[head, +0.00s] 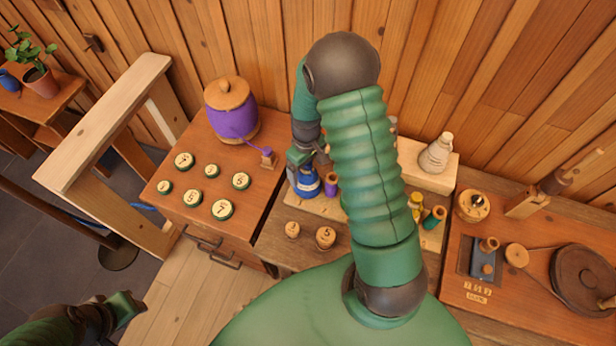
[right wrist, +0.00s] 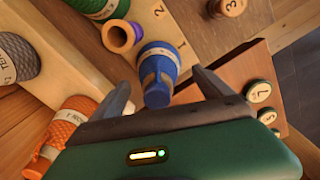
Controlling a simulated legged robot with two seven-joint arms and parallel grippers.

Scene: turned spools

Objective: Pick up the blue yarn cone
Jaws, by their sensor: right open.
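The blue yarn cone (head: 306,184) stands on a pale wooden board behind my right arm, partly covered by the gripper. In the right wrist view the blue yarn cone (right wrist: 160,62) has a pale label band and lies between the two fingers of my right gripper (right wrist: 163,88). The fingers are apart, with a gap visible on each side of the cone. In the head view my right gripper (head: 304,156) is just above the cone. My left gripper (head: 125,308) is at the lower left, far from the cone; its fingers are not clear.
A small purple spool (right wrist: 118,37) stands close beside the blue cone. A green cone (right wrist: 100,8) and an orange cone (right wrist: 70,125) are nearby. Numbered discs (head: 222,208) lie on the left cabinet by a purple pot (head: 232,118). My right arm hides the board's middle.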

